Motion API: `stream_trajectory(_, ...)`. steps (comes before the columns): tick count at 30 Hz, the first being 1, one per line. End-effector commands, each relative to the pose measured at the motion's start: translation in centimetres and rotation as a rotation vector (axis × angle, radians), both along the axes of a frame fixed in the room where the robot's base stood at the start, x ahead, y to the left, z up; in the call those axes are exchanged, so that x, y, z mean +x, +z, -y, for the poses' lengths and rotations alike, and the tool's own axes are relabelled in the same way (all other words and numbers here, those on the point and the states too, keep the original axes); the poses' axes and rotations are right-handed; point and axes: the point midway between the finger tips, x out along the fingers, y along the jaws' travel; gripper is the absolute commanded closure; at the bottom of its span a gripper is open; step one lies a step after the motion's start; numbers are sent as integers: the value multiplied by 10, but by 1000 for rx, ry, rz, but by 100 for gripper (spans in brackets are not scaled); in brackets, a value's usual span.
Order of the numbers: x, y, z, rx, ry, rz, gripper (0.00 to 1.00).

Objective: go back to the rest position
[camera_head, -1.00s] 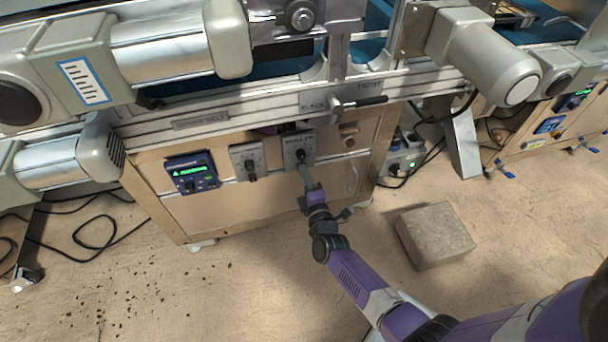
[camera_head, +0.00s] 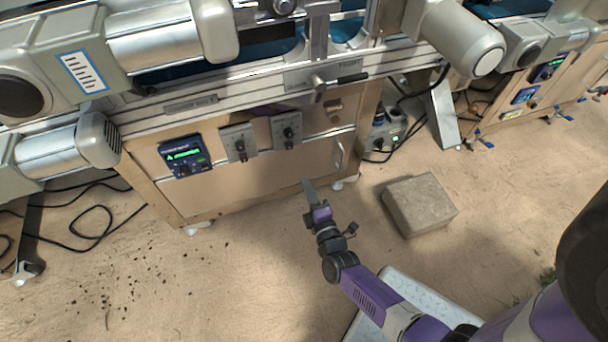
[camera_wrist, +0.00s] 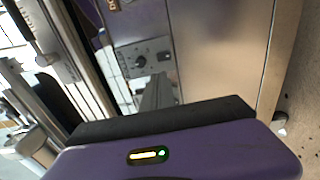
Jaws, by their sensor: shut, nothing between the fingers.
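My gripper (camera_head: 309,190) is in the middle of the head view, in front of the seeder's cabinet (camera_head: 260,187) and apart from it. Its fingers are shut, with nothing between them, and point up toward the cabinet front. In the wrist view my gripper's fingers (camera_wrist: 158,92) show beyond the dark edge of the purple wrist housing. A grey knob panel (camera_head: 286,132) is on the cabinet above the fingertips, and nothing touches it. The wrist view also shows a knob panel (camera_wrist: 146,58) behind the fingers.
A stone-like block (camera_head: 419,204) lies on the floor to the right of my arm. A blue control box (camera_head: 186,155) is on the cabinet's left. Motors and rails overhang the cabinet. Black cables (camera_head: 95,215) lie at left. Floor in front of the cabinet is mostly clear.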

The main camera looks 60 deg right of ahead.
Motion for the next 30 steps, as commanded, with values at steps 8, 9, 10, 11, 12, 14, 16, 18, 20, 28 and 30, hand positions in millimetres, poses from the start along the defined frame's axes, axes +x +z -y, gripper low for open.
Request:
stream_trajectory(8,-3,0,-2,0,0,0,100)
stream_trajectory(9,-3,0,-2,0,0,0,100)
stream_trajectory(10,-3,0,-2,0,0,0,100)
stream_trajectory(11,-3,0,-2,0,0,0,100)
stream_trajectory(12,-3,0,-2,0,0,0,100)
stream_trajectory(14,-3,0,-2,0,0,0,100)
stream_trajectory(16,-3,0,-2,0,0,0,100)
stream_trajectory(18,-3,0,-2,0,0,0,100)
stream_trajectory(20,-3,0,-2,1,0,1,100)
stream_trajectory(28,5,2,-5,201,26,128,100)
stream_trajectory(30,15,20,-7,306,52,221,100)
